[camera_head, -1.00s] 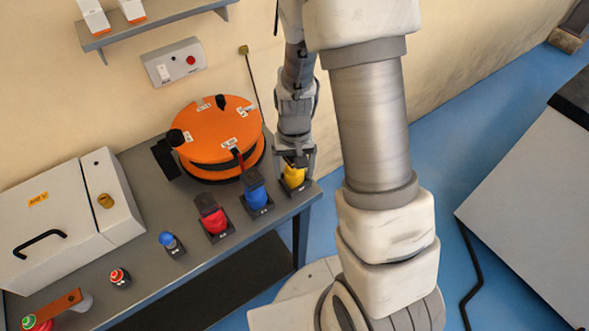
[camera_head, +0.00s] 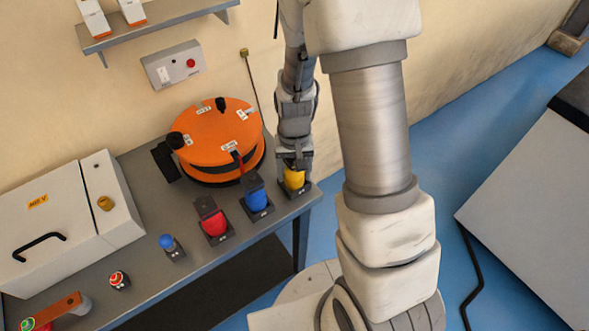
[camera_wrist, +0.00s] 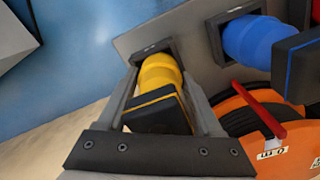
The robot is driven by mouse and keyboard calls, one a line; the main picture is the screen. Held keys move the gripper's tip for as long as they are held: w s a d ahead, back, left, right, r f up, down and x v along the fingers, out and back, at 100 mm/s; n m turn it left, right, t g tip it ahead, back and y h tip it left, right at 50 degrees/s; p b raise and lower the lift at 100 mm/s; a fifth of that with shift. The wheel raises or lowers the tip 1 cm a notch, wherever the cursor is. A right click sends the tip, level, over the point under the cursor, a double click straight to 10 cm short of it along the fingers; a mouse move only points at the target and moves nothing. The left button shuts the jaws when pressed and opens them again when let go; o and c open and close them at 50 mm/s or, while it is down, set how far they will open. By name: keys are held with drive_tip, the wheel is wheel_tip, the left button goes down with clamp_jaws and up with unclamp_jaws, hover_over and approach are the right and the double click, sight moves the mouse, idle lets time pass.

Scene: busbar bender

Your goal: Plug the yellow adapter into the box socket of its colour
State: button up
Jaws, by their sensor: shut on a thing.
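The yellow adapter (camera_head: 293,178) stands at the right end of the bench, at a dark square box socket (camera_head: 297,192). In the wrist view the adapter (camera_wrist: 158,76) has a yellow round body and a black block end with a yellow stripe. Its yellow nose points at or into the dark square socket (camera_wrist: 152,50); how deep it sits cannot be told. My gripper (camera_head: 295,167) is above it, its two fingers on either side of the black block in the wrist view (camera_wrist: 160,105), shut on it.
A blue adapter (camera_head: 256,198) and a red one (camera_head: 212,218) stand in dark sockets to the left. An orange cable reel (camera_head: 215,135) is just behind. The bench edge is close on the right.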

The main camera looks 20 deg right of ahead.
drive_tip(key=shift+r, duration=0.2)
clamp_jaws()
drive_tip(key=shift+r+p, duration=1.2)
drive_tip(key=shift+r, duration=0.25)
wheel_tip(320, 180, up, 5)
drive_tip(key=p, duration=0.4)
drive_tip(key=shift+r, duration=0.1)
drive_tip(key=shift+w, duration=0.1)
